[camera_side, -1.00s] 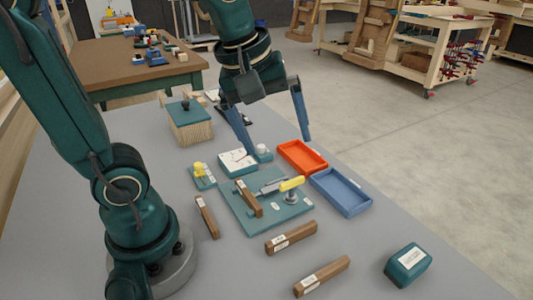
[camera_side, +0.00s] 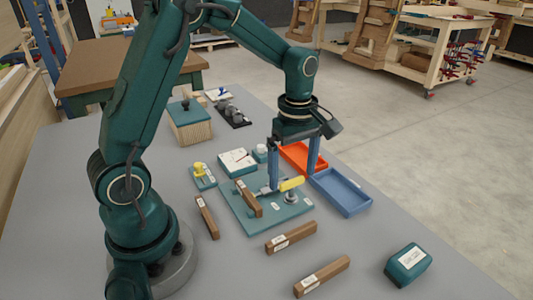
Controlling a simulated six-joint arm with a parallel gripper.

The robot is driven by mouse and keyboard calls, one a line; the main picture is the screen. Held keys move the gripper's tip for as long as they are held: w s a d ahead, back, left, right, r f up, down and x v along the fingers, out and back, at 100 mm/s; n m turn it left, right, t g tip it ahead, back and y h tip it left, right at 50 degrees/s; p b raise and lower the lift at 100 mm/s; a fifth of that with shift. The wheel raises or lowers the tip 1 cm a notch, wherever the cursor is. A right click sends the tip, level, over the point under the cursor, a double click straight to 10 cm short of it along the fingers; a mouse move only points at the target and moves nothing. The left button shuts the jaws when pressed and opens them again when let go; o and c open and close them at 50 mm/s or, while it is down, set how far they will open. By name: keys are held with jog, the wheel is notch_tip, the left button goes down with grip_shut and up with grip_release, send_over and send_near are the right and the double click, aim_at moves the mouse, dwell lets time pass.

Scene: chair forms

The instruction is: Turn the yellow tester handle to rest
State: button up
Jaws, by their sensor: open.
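The yellow tester handle (camera_side: 292,184) sits on a metal post at the right part of the teal tester plate (camera_side: 243,208). A brown wooden piece (camera_side: 249,199) lies across the left part of the plate, with a grey metal part between it and the handle. My gripper (camera_side: 292,182) is open and points down over the plate at the handle. Its two blue fingers stand apart, one left of the handle and one to the right behind it. I cannot tell whether either finger touches the handle.
An orange tray (camera_side: 296,150) and a blue tray (camera_side: 345,207) lie right of the plate. Wooden bars (camera_side: 291,237) (camera_side: 322,276) and a teal block (camera_side: 408,264) lie in front. A small yellow knob (camera_side: 199,168), a white dial box (camera_side: 238,161) and a lidded box (camera_side: 190,124) stand behind.

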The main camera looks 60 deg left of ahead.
jog(key=shift+f, duration=0.55)
jog(key=c, duration=1.3)
jog(key=m, duration=0.4)
jog(key=shift+m, duration=0.3)
jog(key=m, duration=0.4)
jog(key=shift+m, duration=0.3)
jog(key=m, duration=0.4)
jog(key=shift+m, duration=2.4)
